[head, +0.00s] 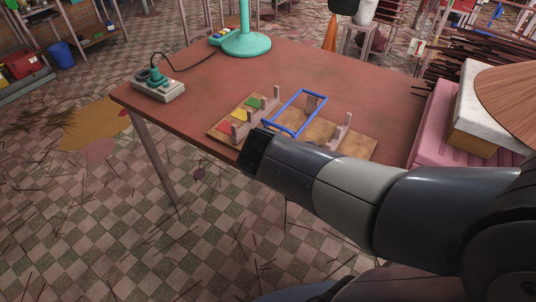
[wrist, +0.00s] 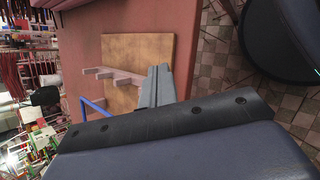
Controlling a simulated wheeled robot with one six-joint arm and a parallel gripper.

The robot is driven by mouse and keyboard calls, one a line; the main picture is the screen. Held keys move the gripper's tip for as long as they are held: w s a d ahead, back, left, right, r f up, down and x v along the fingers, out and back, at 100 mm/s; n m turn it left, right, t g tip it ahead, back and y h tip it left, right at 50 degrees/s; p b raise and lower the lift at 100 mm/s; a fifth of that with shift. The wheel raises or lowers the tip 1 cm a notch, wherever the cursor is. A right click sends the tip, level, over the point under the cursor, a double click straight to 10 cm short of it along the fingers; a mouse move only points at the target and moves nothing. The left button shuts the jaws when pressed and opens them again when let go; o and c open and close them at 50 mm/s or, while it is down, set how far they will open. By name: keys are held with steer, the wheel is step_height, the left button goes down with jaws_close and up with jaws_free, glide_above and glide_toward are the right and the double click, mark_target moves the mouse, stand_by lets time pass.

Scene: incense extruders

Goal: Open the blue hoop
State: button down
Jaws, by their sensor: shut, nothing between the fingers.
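The blue hoop (head: 284,106) is a thin rectangular frame on a wooden board (head: 358,146) near the table's front edge. In the head view it slants across the board; I cannot tell its exact tilt. A piece of the blue hoop (wrist: 94,107) shows in the wrist view, left of my fingers and partly hidden by my wrist. My gripper (wrist: 160,70) is shut and empty, its grey fingers pointing over the board beside the pale wooden posts. In the head view my arm reaches in from the right and covers the board's front; the fingertips are hidden there.
Pale posts (head: 346,120) stand on the board, with green, yellow and red patches (head: 241,115) at its left. A grey switch box (head: 158,88) and a teal lamp base (head: 246,43) stand on the red table (head: 195,75). A pink crate (head: 436,118) is at the right. The table's middle is clear.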

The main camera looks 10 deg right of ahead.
steer(key=w+a+f+n+t+h+b, duration=0.25)
steer(key=w+a+n+t+b, duration=0.25)
steer(key=a+n+b, duration=0.25)
steer(key=w+a+f+n+t+h+b, duration=0.1)
steer(key=w+a+n+t+h+b, duration=0.2)
steer(key=w+a+n+t+b, duration=0.4)
steer(key=shift+n+g+y, duration=0.35)
steer(key=shift+g, duration=0.15)
steer(key=x, duration=0.8)
steer(key=shift+d, duration=0.45)
